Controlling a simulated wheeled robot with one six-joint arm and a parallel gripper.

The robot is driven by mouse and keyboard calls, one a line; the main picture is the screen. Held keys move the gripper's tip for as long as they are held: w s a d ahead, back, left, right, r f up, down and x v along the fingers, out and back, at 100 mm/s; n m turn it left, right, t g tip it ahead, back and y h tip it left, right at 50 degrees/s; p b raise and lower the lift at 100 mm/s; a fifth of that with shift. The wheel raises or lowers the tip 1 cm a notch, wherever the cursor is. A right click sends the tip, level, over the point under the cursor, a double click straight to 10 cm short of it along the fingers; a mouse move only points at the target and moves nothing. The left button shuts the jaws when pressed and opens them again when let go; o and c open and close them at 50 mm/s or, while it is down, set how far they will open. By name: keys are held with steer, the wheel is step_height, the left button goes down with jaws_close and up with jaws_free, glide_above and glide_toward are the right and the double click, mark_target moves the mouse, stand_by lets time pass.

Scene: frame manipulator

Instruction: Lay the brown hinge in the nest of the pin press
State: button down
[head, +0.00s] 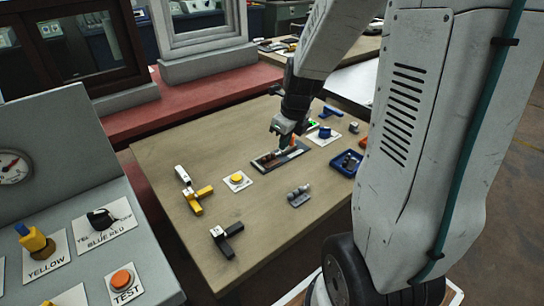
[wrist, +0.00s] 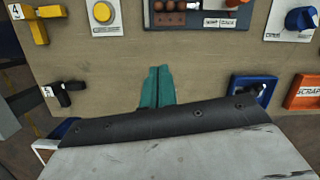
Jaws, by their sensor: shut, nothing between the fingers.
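A dark plate (wrist: 213,18) with a light border lies on the table; in the head view the plate (head: 264,163) is below my gripper. A flat brown piece (wrist: 171,20) with small dots lies on it, probably the brown hinge, with round brown pieces (wrist: 176,5) behind it. I cannot tell for certain which fixture is the pin press.
A blue knob (wrist: 301,19), a blue tray (wrist: 239,83) and an orange scrap tray (wrist: 290,99) are on the right.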

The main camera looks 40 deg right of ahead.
mark_target(272, 163)
steer(key=w+f, duration=0.1)
steer(key=f, duration=0.2)
steer(key=w+d+f+m, duration=0.1)
steer(key=f, duration=0.3)
steer(key=w+f+m, duration=0.1)
steer(key=f, duration=0.3)
steer(key=shift+d+f, duration=0.2)
steer(key=shift+d, duration=0.05)
steer(key=w, duration=0.3)
steer(key=shift+w, duration=0.5)
